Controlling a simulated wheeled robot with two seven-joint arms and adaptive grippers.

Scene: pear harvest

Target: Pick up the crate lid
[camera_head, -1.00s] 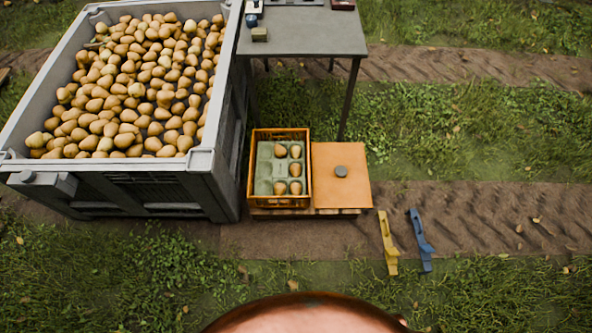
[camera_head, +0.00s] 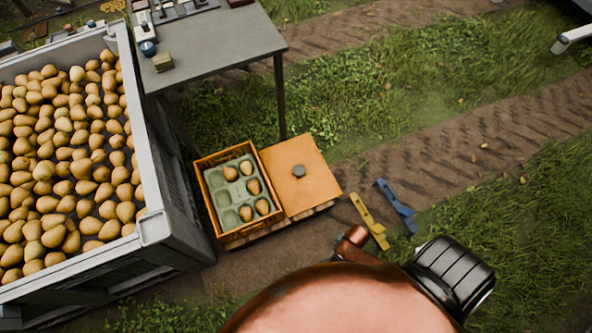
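The crate lid (camera_head: 310,192) is a flat orange square board with a dark grey round knob (camera_head: 298,171) in its middle. It lies on a low wooden base, directly right of the orange crate (camera_head: 232,237). The crate is open on top and holds a pale green tray (camera_head: 222,196) with several pears in its cups and some cups empty.
A big grey bin (camera_head: 155,228) full of pears stands at the left. A grey table (camera_head: 225,45) with small items stands behind the crate. A yellow tool (camera_head: 369,221) and a blue tool (camera_head: 397,206) lie on the soil right of the lid. Grass and bare soil are open at the right.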

